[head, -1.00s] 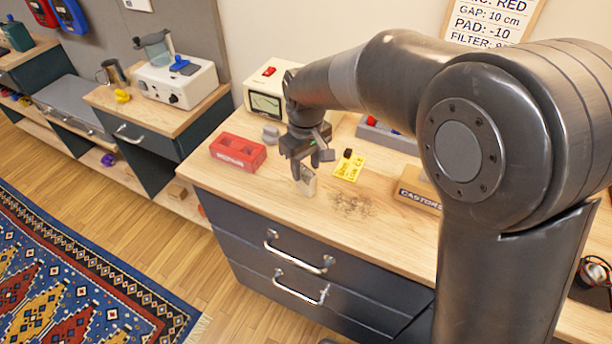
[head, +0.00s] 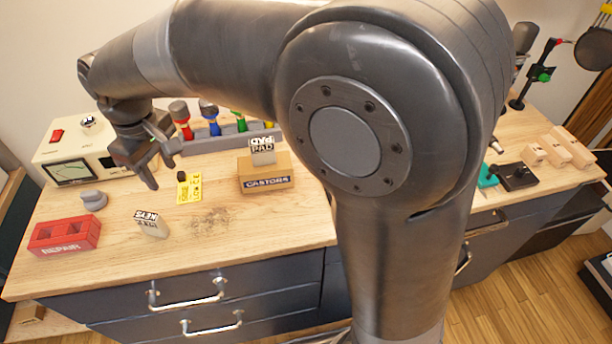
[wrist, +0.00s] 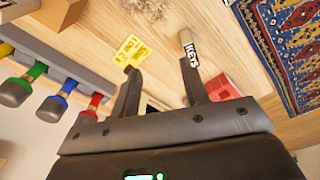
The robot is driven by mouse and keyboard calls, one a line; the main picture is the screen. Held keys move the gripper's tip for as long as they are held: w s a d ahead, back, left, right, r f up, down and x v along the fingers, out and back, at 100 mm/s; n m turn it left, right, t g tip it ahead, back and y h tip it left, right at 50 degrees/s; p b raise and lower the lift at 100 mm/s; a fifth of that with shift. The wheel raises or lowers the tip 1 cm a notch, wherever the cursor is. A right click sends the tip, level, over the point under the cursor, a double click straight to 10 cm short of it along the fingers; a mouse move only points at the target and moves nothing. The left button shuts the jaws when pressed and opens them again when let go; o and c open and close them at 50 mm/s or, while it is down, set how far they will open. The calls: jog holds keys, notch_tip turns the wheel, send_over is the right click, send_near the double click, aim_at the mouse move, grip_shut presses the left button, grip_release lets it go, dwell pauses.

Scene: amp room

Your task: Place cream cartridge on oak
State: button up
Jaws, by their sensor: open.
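A small cream cartridge labelled KEYS (head: 151,224) stands on the pale wooden bench top (head: 115,262); it also shows in the wrist view (wrist: 187,46). A second cream block labelled PAD (head: 262,150) sits on the tan CASTORS box (head: 265,176). My gripper (head: 160,172) is open and empty above the bench, behind the KEYS cartridge and apart from it. In the wrist view my gripper (wrist: 158,88) has its fingers spread with nothing between them. No surface is labelled oak; the bench top looks like light wood.
A red REPAIR tray (head: 64,238), a grey knob (head: 93,200) and a yellow card (head: 188,188) lie around the cartridge. A meter box (head: 70,160) and a grey tool rack (head: 225,137) stand behind. Wooden blocks (head: 556,150) are far right.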

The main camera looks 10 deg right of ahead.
jog(key=s+d+r+m+t, duration=0.1)
jog(key=s+d+r+m, duration=0.15)
jog(key=d, duration=0.75)
jog(key=s+d+r+m+t, duration=0.1)
jog(key=d+r+m, duration=0.2)
jog(key=d, duration=0.7)
jog(key=s+d+f+m+t, duration=0.2)
jog(key=s+d+m, duration=0.4)
jog(key=s+d, duration=0.3)
jog(key=d+t, duration=0.1)
jog(key=d, duration=0.2)
jog(key=shift+s+f, duration=0.35)
jog(key=shift+s, duration=0.05)
